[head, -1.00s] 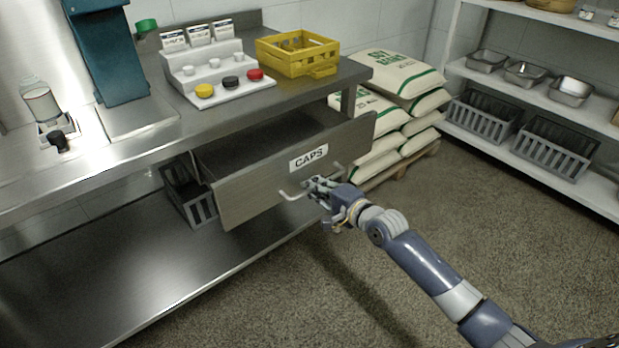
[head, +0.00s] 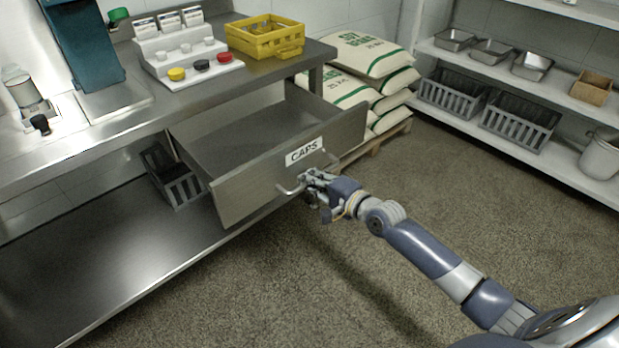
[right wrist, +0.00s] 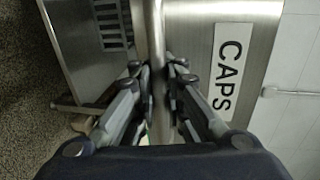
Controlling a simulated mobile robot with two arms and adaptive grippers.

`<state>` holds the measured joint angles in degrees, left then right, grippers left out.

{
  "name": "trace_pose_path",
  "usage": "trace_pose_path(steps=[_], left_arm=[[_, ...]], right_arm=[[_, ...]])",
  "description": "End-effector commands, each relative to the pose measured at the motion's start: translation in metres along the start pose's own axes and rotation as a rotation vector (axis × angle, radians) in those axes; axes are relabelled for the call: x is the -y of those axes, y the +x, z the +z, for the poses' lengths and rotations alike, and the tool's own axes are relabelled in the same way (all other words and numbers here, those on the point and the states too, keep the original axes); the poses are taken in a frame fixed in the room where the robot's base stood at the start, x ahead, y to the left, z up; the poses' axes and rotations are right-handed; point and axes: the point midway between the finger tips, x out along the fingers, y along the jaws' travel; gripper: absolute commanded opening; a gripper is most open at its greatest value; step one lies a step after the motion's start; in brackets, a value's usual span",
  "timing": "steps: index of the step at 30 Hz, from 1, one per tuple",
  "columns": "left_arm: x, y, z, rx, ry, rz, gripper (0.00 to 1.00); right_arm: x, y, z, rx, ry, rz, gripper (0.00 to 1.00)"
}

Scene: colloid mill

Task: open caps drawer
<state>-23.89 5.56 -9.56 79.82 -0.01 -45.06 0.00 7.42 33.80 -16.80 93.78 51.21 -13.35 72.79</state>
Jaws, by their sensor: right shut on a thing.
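The caps drawer (head: 250,185) is a grey metal drawer with a "CAPS" label (head: 304,151) on its front. It stands pulled out from under the steel counter, and the visible part of its inside looks empty. Its bar handle (head: 287,190) runs along the front below the label. My right gripper (head: 312,178) is shut on the handle. In the right wrist view the handle bar (right wrist: 157,40) passes between the two fingers (right wrist: 160,80), with the label (right wrist: 226,68) to the right. My left gripper is not in view.
The steel counter (head: 105,128) carries a stepped stand (head: 187,50) with coloured caps and a yellow crate (head: 266,38). White sacks (head: 365,58) are stacked behind the drawer. A shelf (head: 560,100) with trays stands at the right. The floor (head: 440,190) before the drawer is clear.

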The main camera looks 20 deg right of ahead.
Motion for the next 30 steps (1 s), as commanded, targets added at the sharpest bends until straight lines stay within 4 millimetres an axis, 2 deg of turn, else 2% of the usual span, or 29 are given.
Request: trace_pose_path(steps=[7,8,10,23,26,30], left_arm=[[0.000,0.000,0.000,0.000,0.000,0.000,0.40],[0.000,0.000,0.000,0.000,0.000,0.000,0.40],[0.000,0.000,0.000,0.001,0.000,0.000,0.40],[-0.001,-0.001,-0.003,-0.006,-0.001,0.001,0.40],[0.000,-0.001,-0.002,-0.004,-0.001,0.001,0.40],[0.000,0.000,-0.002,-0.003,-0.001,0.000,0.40]], right_arm=[[0.002,0.000,-0.001,-0.002,-0.001,-0.005,0.00],[0.003,0.000,-0.001,-0.002,-0.001,-0.005,0.15],[0.002,0.000,-0.001,-0.002,-0.001,-0.004,0.30],[0.000,-0.004,0.000,-0.001,0.000,-0.001,0.30],[-0.001,-0.013,0.000,0.000,0.000,0.000,0.30],[-0.001,-0.035,0.000,0.000,-0.001,0.001,0.30]])
